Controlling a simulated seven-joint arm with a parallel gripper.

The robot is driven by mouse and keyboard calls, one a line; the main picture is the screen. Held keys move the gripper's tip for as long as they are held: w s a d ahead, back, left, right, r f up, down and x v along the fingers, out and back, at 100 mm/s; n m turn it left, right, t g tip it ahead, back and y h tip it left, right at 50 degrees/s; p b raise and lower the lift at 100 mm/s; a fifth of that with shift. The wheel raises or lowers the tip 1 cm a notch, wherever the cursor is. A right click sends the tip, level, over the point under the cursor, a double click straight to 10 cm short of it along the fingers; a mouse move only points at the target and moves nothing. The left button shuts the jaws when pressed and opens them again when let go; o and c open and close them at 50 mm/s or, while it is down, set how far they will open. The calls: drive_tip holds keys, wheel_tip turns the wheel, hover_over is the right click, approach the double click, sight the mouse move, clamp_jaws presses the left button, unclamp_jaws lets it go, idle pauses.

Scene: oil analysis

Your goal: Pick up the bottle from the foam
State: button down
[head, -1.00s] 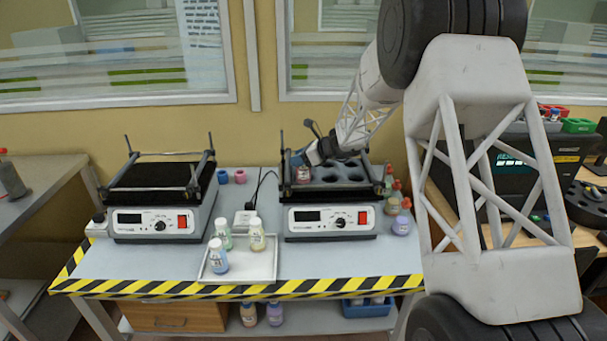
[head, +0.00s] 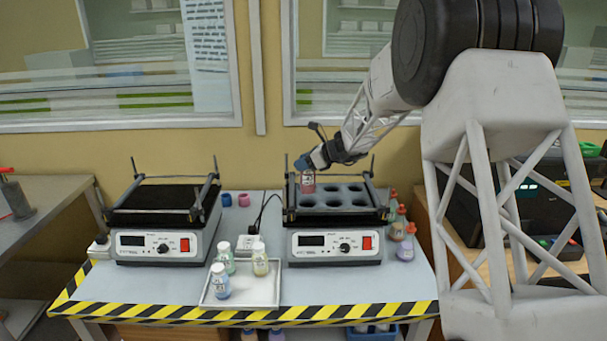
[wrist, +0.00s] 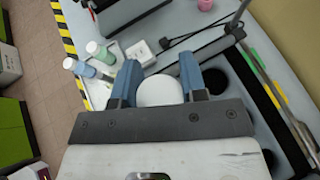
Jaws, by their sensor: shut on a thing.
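My gripper (head: 304,163) is shut on a small bottle (head: 308,182) with reddish contents and a label. The bottle is upright at the left side of the right-hand shaker, above or at the foam's left edge. In the wrist view its white round cap (wrist: 160,92) shows between the two blue fingers (wrist: 158,82). The dark foam (head: 333,212) has several round holes, which look empty. Whether the bottle's base is fully clear of its hole is hard to tell in the head view.
A white tray (head: 262,291) with 3 bottles stands at the table's front middle. Another shaker (head: 160,247) with a bare black top is at left. Several bottles (head: 405,248) stand right of the right-hand shaker. Thin upright posts (head: 373,168) rise from the shaker corners.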

drive_tip(key=shift+r, duration=1.2)
